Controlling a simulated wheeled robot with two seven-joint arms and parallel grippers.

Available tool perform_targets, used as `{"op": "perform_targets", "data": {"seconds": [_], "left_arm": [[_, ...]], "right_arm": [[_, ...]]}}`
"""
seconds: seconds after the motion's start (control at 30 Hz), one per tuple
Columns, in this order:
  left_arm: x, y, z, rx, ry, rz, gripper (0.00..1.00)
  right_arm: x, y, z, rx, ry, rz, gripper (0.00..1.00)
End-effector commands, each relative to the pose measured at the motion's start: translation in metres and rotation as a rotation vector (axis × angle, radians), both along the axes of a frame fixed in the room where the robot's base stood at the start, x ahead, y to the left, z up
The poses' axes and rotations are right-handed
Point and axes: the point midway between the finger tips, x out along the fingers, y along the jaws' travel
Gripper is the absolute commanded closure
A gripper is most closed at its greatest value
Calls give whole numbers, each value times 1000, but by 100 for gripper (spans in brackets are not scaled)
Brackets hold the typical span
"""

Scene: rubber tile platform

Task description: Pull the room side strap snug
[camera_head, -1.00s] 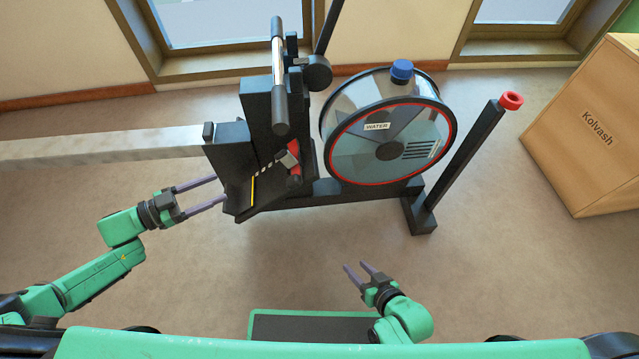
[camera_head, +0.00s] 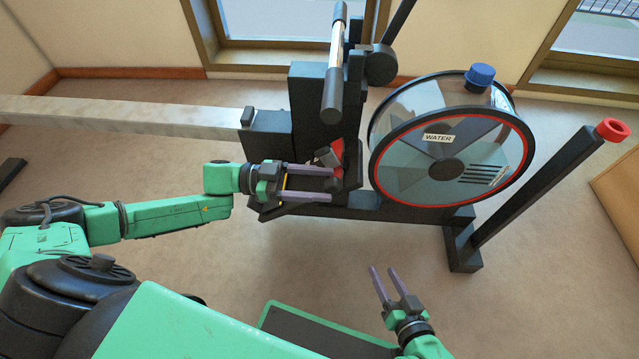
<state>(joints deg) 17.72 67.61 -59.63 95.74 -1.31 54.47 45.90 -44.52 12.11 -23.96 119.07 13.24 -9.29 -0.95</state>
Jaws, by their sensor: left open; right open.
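A rowing machine with a water tank (camera_head: 445,150) stands ahead of me. Its near, room-side black footrest (camera_head: 300,209) carries a short red strap (camera_head: 337,156) with a grey buckle piece (camera_head: 325,157). My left gripper (camera_head: 331,183) is open, its two purple fingers pointing right across the footrest. Its fingertips are just below the buckle piece in the picture; I cannot tell whether they touch anything. The fingers and wrist hide much of the footrest and any lower part of the strap. My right gripper (camera_head: 383,270) is open and empty, above the floor at the lower middle.
The pale rail (camera_head: 120,112) runs left from the footrest. A handle bar (camera_head: 335,65) stands above the footrest. A black post with a red cap (camera_head: 612,130) rises at the right, with a cardboard box (camera_head: 620,195) beyond.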

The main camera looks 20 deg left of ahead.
Motion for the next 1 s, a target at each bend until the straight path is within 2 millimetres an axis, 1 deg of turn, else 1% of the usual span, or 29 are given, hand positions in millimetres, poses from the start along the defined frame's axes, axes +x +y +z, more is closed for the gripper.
{"op": "perform_targets", "data": {"seconds": [0.23, 0.27, 0.3, 0.37, 0.4, 0.43, 1.0], "left_arm": [[1, -3, 0, 1, -1, 1, 32], [1, -3, 0, 1, -1, 1, 36], [1, -2, 0, 1, -1, 1, 52], [1, -2, 0, 1, 0, 1, 75], [1, -2, 0, 1, 0, 1, 90], [1, -2, 0, 1, 0, 1, 100], [1, -2, 0, 1, 0, 1, 100]], "right_arm": [[0, 0, 0, 1, -2, -1, 50], [0, 0, 0, 1, -2, -1, 50], [0, 0, 0, 1, -3, -1, 50], [0, 0, 0, 1, -3, -1, 50], [0, 0, 0, 1, -3, -1, 50], [0, 0, 0, 1, -3, -1, 50], [1, 0, 1, 2, -5, 0, 50]]}}
